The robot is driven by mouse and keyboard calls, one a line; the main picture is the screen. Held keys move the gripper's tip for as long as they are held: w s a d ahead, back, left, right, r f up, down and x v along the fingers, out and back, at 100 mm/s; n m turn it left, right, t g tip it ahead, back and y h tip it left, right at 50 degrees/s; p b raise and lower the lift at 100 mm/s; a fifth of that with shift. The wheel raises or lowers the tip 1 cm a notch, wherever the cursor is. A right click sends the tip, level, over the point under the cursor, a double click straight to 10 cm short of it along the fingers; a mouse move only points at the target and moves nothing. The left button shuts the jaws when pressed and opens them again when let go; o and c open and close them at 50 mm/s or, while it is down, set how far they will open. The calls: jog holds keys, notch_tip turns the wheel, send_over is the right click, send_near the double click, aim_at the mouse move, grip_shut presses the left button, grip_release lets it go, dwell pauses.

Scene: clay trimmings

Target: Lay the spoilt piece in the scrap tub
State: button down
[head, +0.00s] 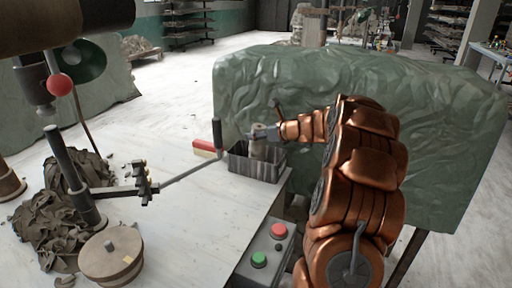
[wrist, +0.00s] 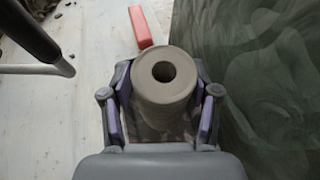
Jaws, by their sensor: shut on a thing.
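The spoilt piece (head: 258,150) is a grey-brown clay cylinder with a round hole in its end. It also shows in the wrist view (wrist: 166,95), hole facing the camera, with a finger on each side. My gripper (head: 265,134) is shut on it; its fingers also show in the wrist view (wrist: 160,105). The scrap tub (head: 252,170) is a dark grey ribbed box at the table's right edge. The piece is upright at the tub's opening, its lower end hidden by the tub's front wall. I cannot tell whether it touches the bottom.
A red block (head: 207,147) lies left of the tub, near a dark upright handle (head: 217,135). Clay scraps (head: 60,225) and a round wooden piece (head: 110,258) lie at left. A button box (head: 268,250) is in front. A green draped sheet (head: 400,120) stands behind.

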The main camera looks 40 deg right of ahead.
aim_at(257, 144)
jog(key=shift+f, duration=2.05)
jog(key=shift+f, duration=0.1)
jog(key=shift+c, duration=1.3)
grip_release()
jog(key=shift+f, duration=0.1)
